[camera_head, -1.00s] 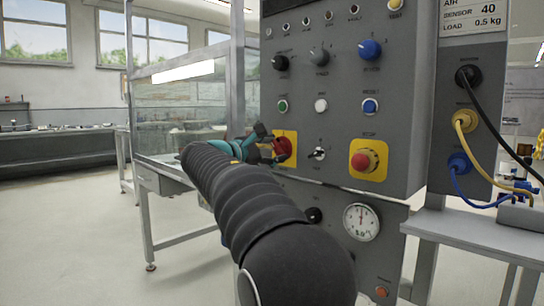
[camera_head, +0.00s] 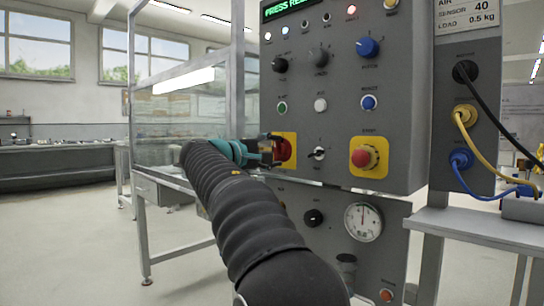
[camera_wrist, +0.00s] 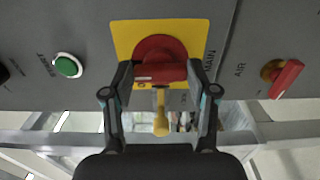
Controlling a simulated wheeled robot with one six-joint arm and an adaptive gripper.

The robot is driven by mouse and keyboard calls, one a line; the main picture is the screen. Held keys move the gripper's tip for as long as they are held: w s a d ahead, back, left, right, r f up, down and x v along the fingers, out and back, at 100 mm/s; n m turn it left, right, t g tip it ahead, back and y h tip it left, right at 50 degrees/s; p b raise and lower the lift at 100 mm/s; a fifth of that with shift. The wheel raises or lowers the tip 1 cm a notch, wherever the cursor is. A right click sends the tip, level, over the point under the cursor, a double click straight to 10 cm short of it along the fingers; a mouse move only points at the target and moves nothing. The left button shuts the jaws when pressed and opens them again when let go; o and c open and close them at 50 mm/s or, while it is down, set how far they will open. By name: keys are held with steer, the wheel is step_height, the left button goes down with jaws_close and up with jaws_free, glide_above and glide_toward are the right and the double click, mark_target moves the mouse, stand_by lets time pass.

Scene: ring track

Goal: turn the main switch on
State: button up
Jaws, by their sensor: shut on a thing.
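The main switch is a red rotary knob (camera_head: 285,150) on a yellow plate (camera_head: 290,137) at the lower left of the grey control panel (camera_head: 330,110). In the wrist view the red knob (camera_wrist: 159,50) sits on its yellow plate (camera_wrist: 123,37) beside the label "MAIN". My gripper (camera_wrist: 159,73) is shut on the knob's grip bar, with one finger at each end of the bar. The bar lies level across the wrist view. In the head view my gripper (camera_head: 272,150) reaches the knob from the left and partly hides it.
A lit green display (camera_head: 288,8) and lit lamps (camera_head: 351,10) show at the panel's top. A red stop button (camera_head: 362,157) and small black-and-white switch (camera_head: 319,153) are to the right. A red AIR handle (camera_wrist: 286,78) and green button (camera_wrist: 68,66) flank the main switch. A glass-walled frame (camera_head: 180,110) stands left.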

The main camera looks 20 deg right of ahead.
stand_by(0.4)
steer(key=o, duration=1.2)
steer(key=shift+c, duration=0.2)
steer(key=v, duration=1.2)
